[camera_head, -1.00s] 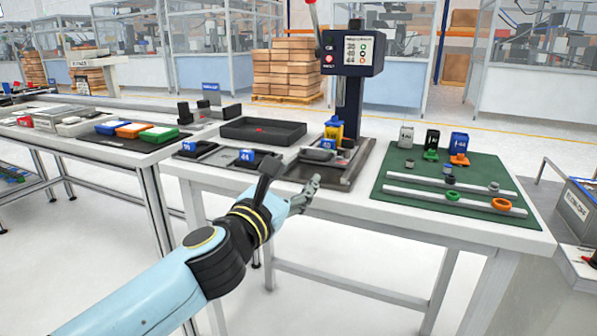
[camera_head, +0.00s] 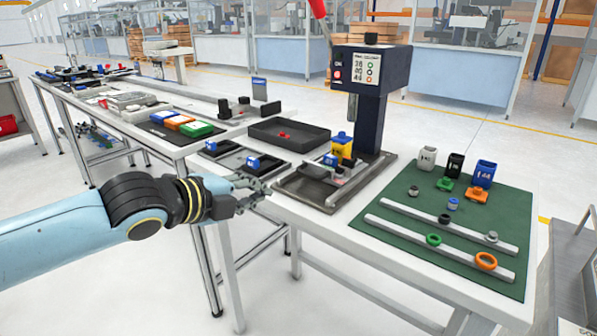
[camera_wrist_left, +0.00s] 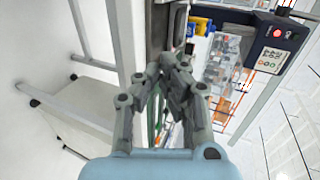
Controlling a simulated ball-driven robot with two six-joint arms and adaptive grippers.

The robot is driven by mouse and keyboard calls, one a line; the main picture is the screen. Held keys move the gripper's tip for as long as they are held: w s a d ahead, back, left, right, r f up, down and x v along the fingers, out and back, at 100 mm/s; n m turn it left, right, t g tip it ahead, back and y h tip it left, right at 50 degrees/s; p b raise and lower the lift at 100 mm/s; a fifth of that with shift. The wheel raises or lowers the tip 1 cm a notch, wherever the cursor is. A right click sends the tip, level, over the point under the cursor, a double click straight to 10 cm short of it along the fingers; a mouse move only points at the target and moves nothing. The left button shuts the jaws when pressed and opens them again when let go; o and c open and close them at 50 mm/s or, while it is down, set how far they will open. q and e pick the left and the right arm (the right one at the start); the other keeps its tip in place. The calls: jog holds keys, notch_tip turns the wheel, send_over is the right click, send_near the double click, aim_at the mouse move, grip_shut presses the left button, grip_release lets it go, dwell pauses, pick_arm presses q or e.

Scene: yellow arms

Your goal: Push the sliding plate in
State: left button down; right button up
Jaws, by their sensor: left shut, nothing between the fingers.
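The press (camera_head: 370,75) stands on the white table with a dark column and a display head. At its foot is a dark, low-rimmed base with a grey plate (camera_head: 308,189) in it, which looks like the sliding plate. A yellow and blue block (camera_head: 343,148) stands at the rear of the base, under the head. My left gripper (camera_head: 262,190) is shut and empty at the table's front edge, just left of the base's front corner; I cannot tell whether it touches. In the left wrist view its fingers (camera_wrist_left: 168,66) are together, with the yellow part (camera_wrist_left: 191,27) beyond. My right gripper is out of view.
A green mat (camera_head: 440,225) with rails, rings and small blocks lies to the right. Left of the press are small trays with blue tags (camera_head: 250,163) and a black tray (camera_head: 289,135) holding a red piece. The floor before the table is clear.

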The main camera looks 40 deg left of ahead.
aim_at(298, 192)
pick_arm(q)
jog(key=b+x, duration=0.2)
jog(key=x, duration=0.7)
jog(key=shift+w+f, duration=0.1)
jog(key=shift+f, duration=0.15)
jog(key=w, duration=0.3)
jog(key=shift+w+r, duration=0.25)
jog(key=shift+w, duration=0.4)
jog(key=shift+d, duration=0.1)
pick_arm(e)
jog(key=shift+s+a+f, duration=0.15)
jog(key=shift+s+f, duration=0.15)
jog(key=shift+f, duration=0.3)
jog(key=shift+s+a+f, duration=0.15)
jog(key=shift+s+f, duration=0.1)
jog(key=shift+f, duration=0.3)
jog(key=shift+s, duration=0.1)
